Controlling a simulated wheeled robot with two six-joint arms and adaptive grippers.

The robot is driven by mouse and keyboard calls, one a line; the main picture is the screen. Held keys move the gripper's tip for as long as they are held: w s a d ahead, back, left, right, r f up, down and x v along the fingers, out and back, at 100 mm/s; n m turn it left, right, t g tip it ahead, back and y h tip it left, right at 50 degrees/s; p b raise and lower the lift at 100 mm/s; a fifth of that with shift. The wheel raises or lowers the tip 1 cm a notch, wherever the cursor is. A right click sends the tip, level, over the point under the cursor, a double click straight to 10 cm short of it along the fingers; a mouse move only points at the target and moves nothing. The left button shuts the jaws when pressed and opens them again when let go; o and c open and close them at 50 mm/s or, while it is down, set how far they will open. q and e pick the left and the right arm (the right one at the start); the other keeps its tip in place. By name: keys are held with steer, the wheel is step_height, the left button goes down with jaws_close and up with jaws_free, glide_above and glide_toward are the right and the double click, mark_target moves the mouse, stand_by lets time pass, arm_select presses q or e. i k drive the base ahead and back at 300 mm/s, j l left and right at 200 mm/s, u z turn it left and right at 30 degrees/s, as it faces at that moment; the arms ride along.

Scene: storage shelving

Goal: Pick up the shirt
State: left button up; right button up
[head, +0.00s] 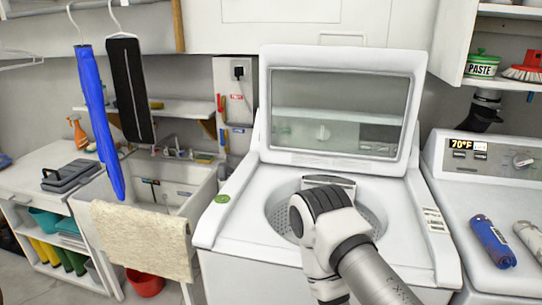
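No garment is plainly recognisable as a shirt. A blue cloth (98,120) and a black cloth (130,92) hang narrow and long from hangers at the left. A white top-loading washer (232,232) stands in the middle with its lid (340,160) up. My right arm comes in from the lower right, and its wrist is over the washer's drum (374,218). The arm hides much of the drum, and my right gripper's fingers do not show. My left gripper is not in view.
A dryer (515,287) at the right carries a blue roll-like item (492,241) and a pale one (530,238). A sink (172,190) with a beige cloth (145,240) over its front is at the left. A shelf with a paste tin (482,66) overhangs the right.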

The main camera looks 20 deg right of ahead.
mark_target(496, 246)
steer(key=z, duration=2.15)
steer(key=i+l+u, duration=0.1)
steer(key=l, duration=0.75)
steer(key=l+u, duration=0.15)
steer(key=l, duration=0.7)
